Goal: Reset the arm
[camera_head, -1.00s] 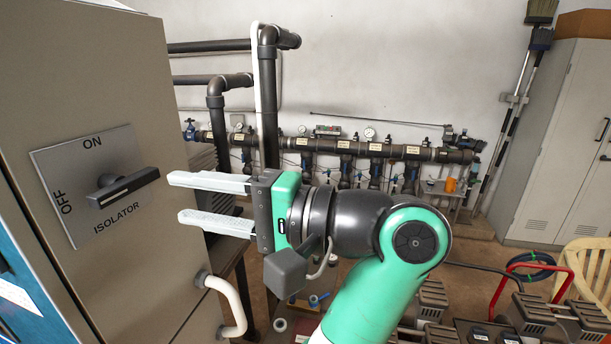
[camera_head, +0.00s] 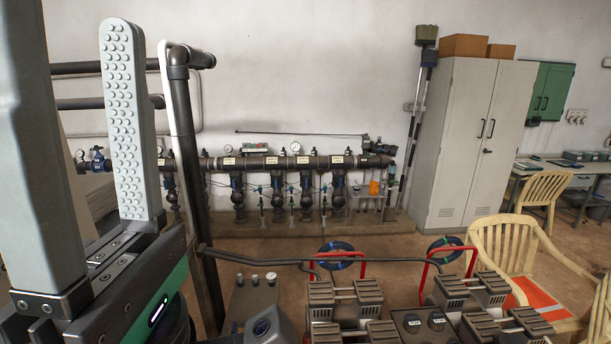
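My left gripper (camera_head: 72,60) stands large and close to the camera at the left edge, with its fingers pointing up. The fingers are pale grey, the right one with a studded inner pad, and they are wide apart with nothing between them. The left finger runs out of the top of the picture. Green and dark parts of my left arm show below it. My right gripper is not in view. The isolator panel is not in view.
A pipe manifold (camera_head: 290,162) with gauges and valves runs along the back wall. A dark vertical pipe (camera_head: 190,150) rises just right of my gripper. Grey motor units (camera_head: 345,300) fill the lower middle. A grey cabinet (camera_head: 465,140) and yellow chairs (camera_head: 490,245) stand at the right.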

